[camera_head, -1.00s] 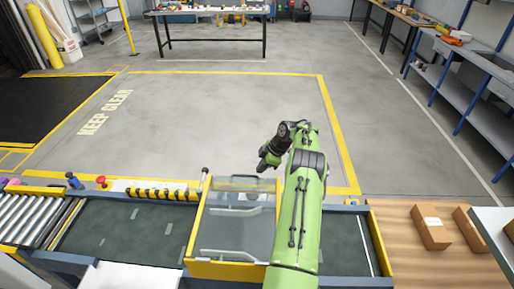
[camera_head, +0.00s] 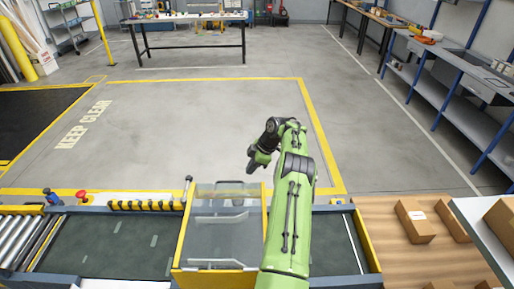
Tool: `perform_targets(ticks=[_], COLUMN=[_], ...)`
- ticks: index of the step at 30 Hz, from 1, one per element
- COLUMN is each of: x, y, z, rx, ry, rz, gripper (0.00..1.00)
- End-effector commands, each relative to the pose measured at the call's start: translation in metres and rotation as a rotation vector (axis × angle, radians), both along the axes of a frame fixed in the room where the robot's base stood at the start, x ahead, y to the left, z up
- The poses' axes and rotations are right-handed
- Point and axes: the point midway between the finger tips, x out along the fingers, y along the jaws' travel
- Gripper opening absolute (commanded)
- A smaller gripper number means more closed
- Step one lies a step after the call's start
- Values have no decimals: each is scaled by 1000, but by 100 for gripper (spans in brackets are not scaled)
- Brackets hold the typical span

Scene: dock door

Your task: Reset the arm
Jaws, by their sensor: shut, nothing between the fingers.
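My green arm reaches up from the bottom of the head view over the conveyor. It bends at the elbow, and its far end points down and left. My gripper (camera_head: 252,167) is small and dark at that end, over the grey floor beyond the conveyor. It holds nothing that I can see, and its fingers are too small to make out clearly. The clear-walled yellow-framed box (camera_head: 222,232) on the conveyor is just left of my arm, and my arm hides part of its right side.
The conveyor (camera_head: 125,245) runs across the front, with a red button (camera_head: 82,196) at left. Cardboard boxes (camera_head: 414,220) lie on a wooden top at right. A workbench (camera_head: 190,17) stands at the back and blue-legged shelving (camera_head: 460,70) at right. The marked floor between is clear.

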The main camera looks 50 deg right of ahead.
Motion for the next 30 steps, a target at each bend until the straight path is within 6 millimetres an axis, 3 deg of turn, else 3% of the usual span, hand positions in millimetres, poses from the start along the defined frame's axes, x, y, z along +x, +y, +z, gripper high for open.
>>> perform_targets(ticks=[6,12,26,29,30], x=[-23,-38,-40,-24,-12], y=[-16,-25,-25,-9,5], z=[61,96,103,120,132], rx=[-3,-2,0,-5,-8], ry=[-4,-2,1,16,29], rz=[-2,-1,1,7,9], gripper=[0,0,0,0,0])
